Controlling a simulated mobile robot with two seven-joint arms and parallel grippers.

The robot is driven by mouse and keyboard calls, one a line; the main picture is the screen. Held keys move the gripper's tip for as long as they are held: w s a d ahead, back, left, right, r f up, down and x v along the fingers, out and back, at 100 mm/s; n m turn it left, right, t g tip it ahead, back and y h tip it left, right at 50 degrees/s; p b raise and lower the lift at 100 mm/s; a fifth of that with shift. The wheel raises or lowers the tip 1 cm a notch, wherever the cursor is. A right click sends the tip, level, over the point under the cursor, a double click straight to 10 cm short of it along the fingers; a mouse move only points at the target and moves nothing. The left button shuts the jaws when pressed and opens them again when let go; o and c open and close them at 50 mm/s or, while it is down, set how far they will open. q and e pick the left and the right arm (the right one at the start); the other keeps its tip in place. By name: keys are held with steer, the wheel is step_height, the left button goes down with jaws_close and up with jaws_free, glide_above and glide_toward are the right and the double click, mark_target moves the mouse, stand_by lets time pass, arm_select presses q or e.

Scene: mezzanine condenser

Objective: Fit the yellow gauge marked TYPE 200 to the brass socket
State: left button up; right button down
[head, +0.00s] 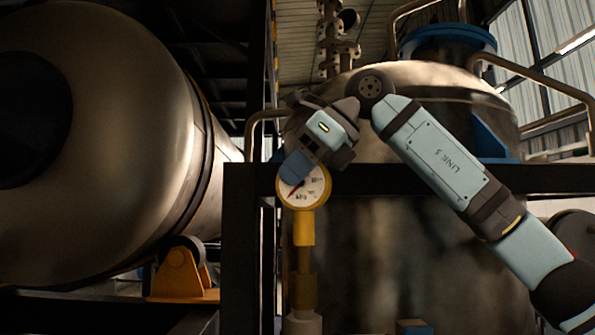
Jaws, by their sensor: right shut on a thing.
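The yellow gauge (303,203) has a round white dial with a red needle and small dark marks too small to read. It is upright, with its yellow stem (304,229) pointing down. My right gripper (296,170) comes from above and is shut on the gauge, its fingers covering the upper left of the dial. Directly below the stem is a dim brass-coloured upright fitting, which looks like the brass socket (303,291). The stem lines up with it, but I cannot tell whether it is seated in it. My left gripper is out of view.
A large metal tank (400,240) stands behind the gauge, crossed by a dark beam (420,179). A big horizontal vessel (130,150) fills the left, with a yellow support bracket (180,276) below. Pipes rise at the top. A dark post (240,250) stands just left of the socket.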

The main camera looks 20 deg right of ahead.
mark_target(290, 206)
steer(key=shift+f+b, duration=1.35)
steer(key=shift+f, duration=0.65)
steer(key=c, duration=0.8)
jaws_free()
steer(key=shift+c, duration=0.2)
steer(key=shift+s+d+r, duration=0.15)
steer(key=shift+d+r, duration=0.05)
steer(key=shift+r, duration=0.05)
steer(key=b+v, duration=0.1)
steer(key=v, duration=1.2)
steer(key=shift+s, duration=0.1)
